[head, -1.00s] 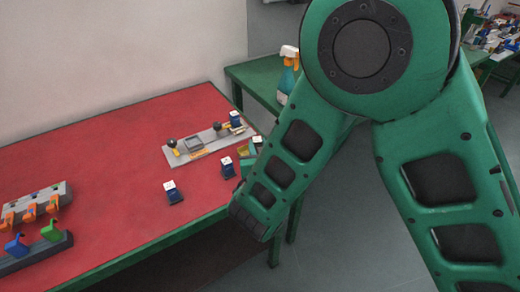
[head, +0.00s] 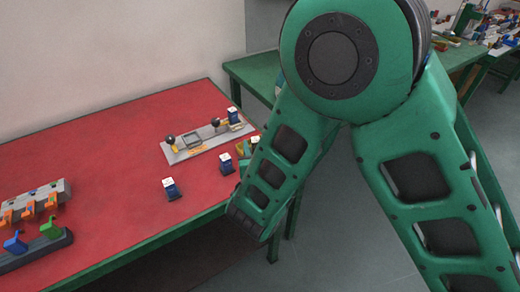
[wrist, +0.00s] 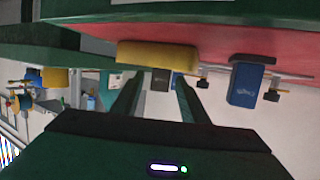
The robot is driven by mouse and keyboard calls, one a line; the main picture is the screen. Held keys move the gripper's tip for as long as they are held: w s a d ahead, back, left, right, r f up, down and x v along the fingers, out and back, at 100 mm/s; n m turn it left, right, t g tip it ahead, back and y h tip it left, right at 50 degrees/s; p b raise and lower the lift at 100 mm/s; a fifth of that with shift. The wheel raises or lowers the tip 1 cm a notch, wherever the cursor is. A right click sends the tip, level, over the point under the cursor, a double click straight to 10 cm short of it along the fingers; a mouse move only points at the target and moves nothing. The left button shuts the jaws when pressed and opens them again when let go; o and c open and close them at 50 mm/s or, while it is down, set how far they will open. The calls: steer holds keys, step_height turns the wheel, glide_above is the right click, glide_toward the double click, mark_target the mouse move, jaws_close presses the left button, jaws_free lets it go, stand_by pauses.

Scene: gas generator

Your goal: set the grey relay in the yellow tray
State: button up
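The yellow tray (wrist: 157,55) is ahead of the fingers, side-on at the red table's edge. A dark grey block (wrist: 160,80), possibly the grey relay, shows past the tray between the fingers; whether it is in or behind the tray I cannot tell. A blue relay (wrist: 248,85) stands to the right. In the head view, the tray (head: 254,141) is mostly hidden by my arm, and so is my gripper.
On the red table (head: 110,150) are a grey board (head: 205,144) bearing a relay (head: 235,114), and two blue relays (head: 171,188) and (head: 226,163) in front. A rack with orange clips (head: 30,203) is at left. A green table (head: 250,75) stands behind.

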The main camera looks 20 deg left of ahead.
steer(key=v, duration=1.2)
steer(key=shift+r, duration=0.1)
